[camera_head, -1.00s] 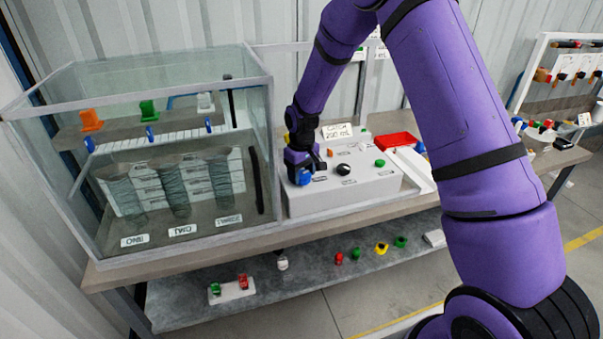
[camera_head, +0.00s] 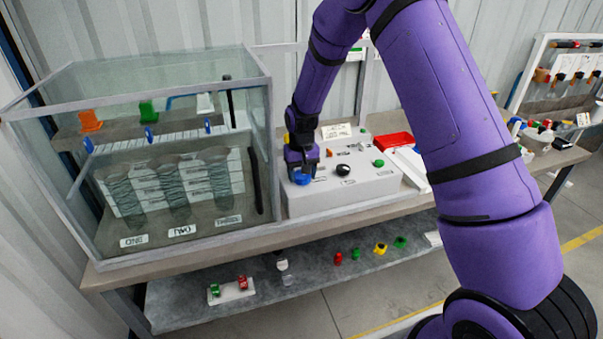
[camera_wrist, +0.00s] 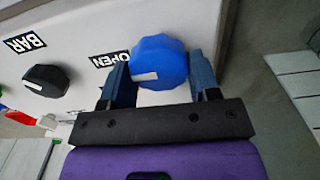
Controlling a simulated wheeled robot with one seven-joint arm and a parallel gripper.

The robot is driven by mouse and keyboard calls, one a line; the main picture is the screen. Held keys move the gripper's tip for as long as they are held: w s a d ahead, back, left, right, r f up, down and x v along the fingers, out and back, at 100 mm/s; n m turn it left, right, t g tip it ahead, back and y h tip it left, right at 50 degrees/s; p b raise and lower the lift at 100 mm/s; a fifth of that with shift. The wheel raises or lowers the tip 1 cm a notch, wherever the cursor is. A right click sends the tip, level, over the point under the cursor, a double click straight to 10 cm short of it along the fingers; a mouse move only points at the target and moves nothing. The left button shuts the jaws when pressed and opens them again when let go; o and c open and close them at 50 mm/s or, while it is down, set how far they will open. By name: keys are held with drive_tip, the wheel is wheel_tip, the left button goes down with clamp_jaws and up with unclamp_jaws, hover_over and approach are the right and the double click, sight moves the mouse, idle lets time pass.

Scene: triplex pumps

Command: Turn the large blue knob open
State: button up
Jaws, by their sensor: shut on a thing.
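The large blue knob (camera_wrist: 158,60) sits on the grey-white control box (camera_head: 343,190), at its left end in the head view. In the wrist view the knob is between the two fingers of my gripper (camera_wrist: 158,78), which is shut on it. In the head view my gripper (camera_head: 300,172) hides part of the knob (camera_head: 301,179).
A black knob (camera_wrist: 46,80) with a BAR label (camera_wrist: 25,43) is beside it on the box. A glass tank (camera_head: 262,150) with three coil columns stands left of the box. A red tray (camera_head: 394,140) lies behind right. Small coloured parts lie on the lower shelf (camera_head: 320,270).

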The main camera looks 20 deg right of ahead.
drive_tip(key=o, duration=0.9)
wheel_tip(320, 180, up, 11)
drive_tip(key=shift+f, duration=0.1)
idle(0.4)
drive_tip(key=s+d+r+t, duration=0.1)
drive_tip(key=s+d+r, duration=0.1)
drive_tip(key=s+r, duration=0.7)
drive_tip(key=s+d+r+t, duration=0.2)
drive_tip(key=s+r, duration=0.6)
drive_tip(key=r, duration=0.3)
drive_tip(key=s+d+r, duration=0.1)
drive_tip(key=s, duration=0.6)
drive_tip(key=s+d+r+t, duration=0.1)
drive_tip(key=s, duration=0.6)
drive_tip(key=s+d+r+t, duration=0.1)
drive_tip(key=s, duration=0.6)
